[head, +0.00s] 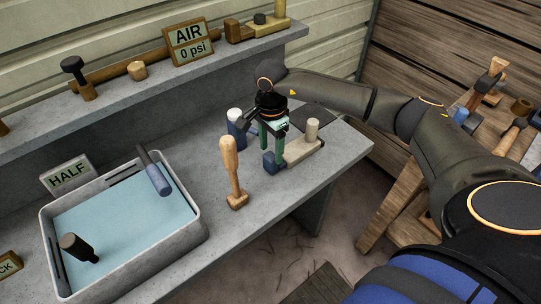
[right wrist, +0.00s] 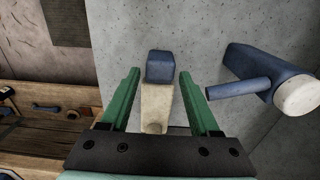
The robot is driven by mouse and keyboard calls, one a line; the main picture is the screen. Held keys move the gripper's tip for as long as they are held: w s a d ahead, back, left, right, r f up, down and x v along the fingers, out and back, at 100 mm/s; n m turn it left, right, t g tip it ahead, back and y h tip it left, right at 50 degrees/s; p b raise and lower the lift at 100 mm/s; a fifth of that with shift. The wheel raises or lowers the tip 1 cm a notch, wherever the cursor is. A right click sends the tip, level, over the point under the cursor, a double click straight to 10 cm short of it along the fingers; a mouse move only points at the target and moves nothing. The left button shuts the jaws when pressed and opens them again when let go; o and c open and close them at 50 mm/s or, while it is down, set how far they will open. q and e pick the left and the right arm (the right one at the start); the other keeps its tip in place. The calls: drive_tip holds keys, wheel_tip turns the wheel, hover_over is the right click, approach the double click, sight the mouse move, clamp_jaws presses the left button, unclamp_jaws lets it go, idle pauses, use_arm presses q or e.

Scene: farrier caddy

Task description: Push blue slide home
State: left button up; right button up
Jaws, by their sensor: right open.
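The blue slide (head: 271,162) is a small dark blue block at the near left end of a cream base (head: 302,150) with an upright round peg, on the grey bench. In the right wrist view the blue slide (right wrist: 160,66) juts from the end of the cream body (right wrist: 156,103). My right gripper (head: 272,144) is over the base beside the blue slide, green fingers pointing down. In the right wrist view the gripper (right wrist: 160,76) is open, with the slide and cream body between its fingers in the picture. I cannot tell whether it touches them. My left gripper is not in view.
A blue tool with a pale face (head: 236,122) stands just left of my gripper. A wooden-handled tool (head: 231,170) stands upright nearby. A water tub (head: 195,222) fills the bench's left. A shelf (head: 150,100) runs behind. The bench's front edge is close to the slide.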

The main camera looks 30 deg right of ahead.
sight(271, 156)
drive_tip(key=shift+f, duration=2)
drive_tip(key=shift+c, duration=0.4)
clamp_jaws()
